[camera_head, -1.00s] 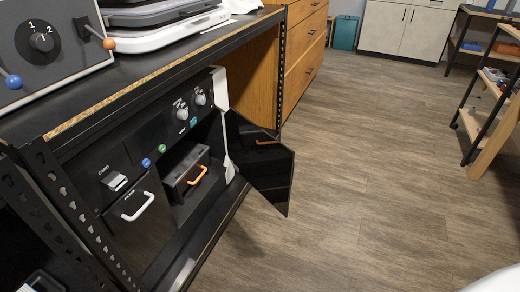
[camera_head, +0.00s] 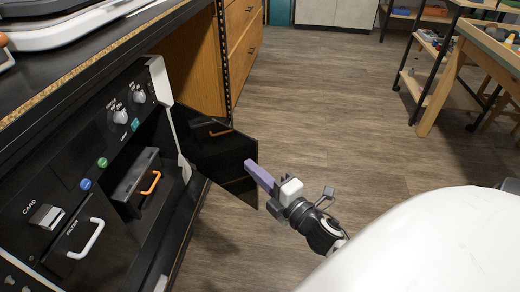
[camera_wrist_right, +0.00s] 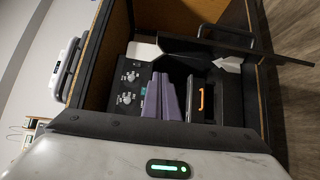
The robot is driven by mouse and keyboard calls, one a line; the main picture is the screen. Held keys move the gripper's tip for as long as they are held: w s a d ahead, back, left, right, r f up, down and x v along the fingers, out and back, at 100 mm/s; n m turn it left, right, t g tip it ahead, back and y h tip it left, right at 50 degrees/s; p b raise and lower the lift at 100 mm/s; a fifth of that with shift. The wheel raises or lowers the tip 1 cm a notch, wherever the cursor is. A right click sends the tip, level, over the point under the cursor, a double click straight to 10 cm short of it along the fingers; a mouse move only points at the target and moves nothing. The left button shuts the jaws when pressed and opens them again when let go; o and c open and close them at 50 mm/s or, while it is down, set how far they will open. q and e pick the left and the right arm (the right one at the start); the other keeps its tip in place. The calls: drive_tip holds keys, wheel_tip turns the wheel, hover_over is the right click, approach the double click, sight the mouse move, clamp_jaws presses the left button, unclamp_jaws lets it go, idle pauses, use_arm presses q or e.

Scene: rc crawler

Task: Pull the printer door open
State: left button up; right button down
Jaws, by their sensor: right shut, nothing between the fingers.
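The printer door (camera_head: 212,145) is a dark glossy panel that stands swung out from the right side of the printer (camera_head: 62,165) under the bench. Its inside compartment is exposed. In the right wrist view the door (camera_wrist_right: 205,50) juts out to the right, with a dark bar handle (camera_wrist_right: 226,35). My right gripper (camera_head: 252,168) has purple fingers, shut and empty, by the door's free edge in the head view. I cannot tell whether they touch it. The fingers also show in the right wrist view (camera_wrist_right: 163,98). My left gripper is out of view.
An orange-handled drawer (camera_head: 138,178) sits inside the opening, and a white-handled filter panel (camera_head: 85,238) is left of it. The black bench edge (camera_head: 110,60) runs above. Wooden drawers (camera_head: 242,35) stand behind. The floor (camera_head: 330,120) to the right is clear.

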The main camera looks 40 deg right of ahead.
sight(250, 149)
drive_tip(key=w+d, duration=0.1)
drive_tip(key=w, duration=0.1)
drive_tip(key=w+d, duration=0.1)
drive_tip(key=w, duration=0.1)
drive_tip(key=w+d+b, duration=0.1)
drive_tip(key=w, duration=0.1)
drive_tip(key=shift+w+d, duration=0.2)
drive_tip(key=shift+w, duration=0.2)
drive_tip(key=shift+w+d, duration=0.1)
drive_tip(key=shift+d, duration=0.25)
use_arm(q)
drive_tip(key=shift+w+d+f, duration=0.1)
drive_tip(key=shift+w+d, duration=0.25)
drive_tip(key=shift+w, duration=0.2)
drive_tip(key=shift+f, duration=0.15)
